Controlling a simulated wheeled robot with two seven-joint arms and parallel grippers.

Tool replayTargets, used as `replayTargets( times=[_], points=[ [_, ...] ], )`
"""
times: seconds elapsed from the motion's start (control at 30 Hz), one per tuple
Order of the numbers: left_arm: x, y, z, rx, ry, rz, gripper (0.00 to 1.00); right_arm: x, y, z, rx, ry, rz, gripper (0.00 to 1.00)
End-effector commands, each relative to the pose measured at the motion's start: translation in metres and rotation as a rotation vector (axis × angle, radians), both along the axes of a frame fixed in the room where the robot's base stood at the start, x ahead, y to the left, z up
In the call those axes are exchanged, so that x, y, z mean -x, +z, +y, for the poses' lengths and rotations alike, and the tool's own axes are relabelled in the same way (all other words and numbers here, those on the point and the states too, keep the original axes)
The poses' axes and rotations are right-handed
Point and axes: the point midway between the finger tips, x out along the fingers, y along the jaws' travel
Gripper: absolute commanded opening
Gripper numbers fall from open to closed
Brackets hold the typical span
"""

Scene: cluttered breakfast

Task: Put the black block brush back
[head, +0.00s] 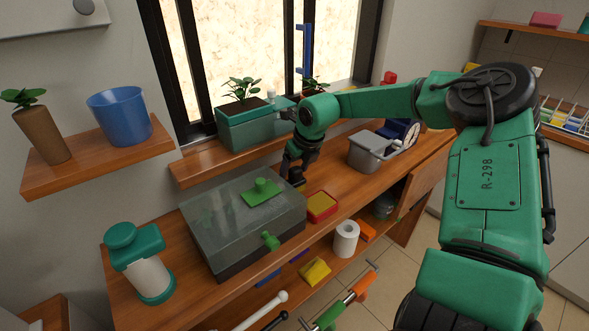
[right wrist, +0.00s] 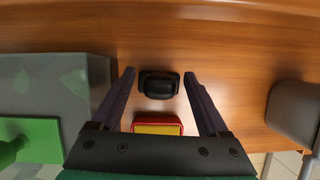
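The black block brush (right wrist: 159,86) lies on the wooden counter in the right wrist view, between the two fingertips. In the head view I cannot clearly pick it out from my dark gripper. My right gripper (right wrist: 158,77) is open, with a gap between each finger and the brush. It reaches down over the counter in the head view (head: 296,174), right of the glass-lidded box. How far the fingertips are above the counter, I cannot tell. My left gripper is not in view.
The grey glass-lidded box (head: 225,225) stands close to my right gripper. A red and yellow block (head: 321,206) lies just in front. A grey bin (head: 366,154) stands to the right. A green planter (head: 243,129) stands on the sill ledge behind.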

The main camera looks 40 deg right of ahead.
Motion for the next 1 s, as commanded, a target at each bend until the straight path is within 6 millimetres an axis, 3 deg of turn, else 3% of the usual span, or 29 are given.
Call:
replayTargets(
  times=[0.47,0.67,0.9,1.0],
  points=[
    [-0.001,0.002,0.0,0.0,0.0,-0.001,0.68,0.002,0.006,0.001,0.0,0.0,-0.005,0.8],
    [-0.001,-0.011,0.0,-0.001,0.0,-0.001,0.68,0.017,0.038,0.001,-0.001,0.001,-0.009,0.8],
    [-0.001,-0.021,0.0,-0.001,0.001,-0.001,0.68,0.043,0.101,0.002,0.001,0.001,-0.006,0.8],
    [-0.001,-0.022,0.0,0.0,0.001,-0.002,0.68,0.051,0.119,0.003,0.0,0.0,-0.003,0.8]
  ],
)
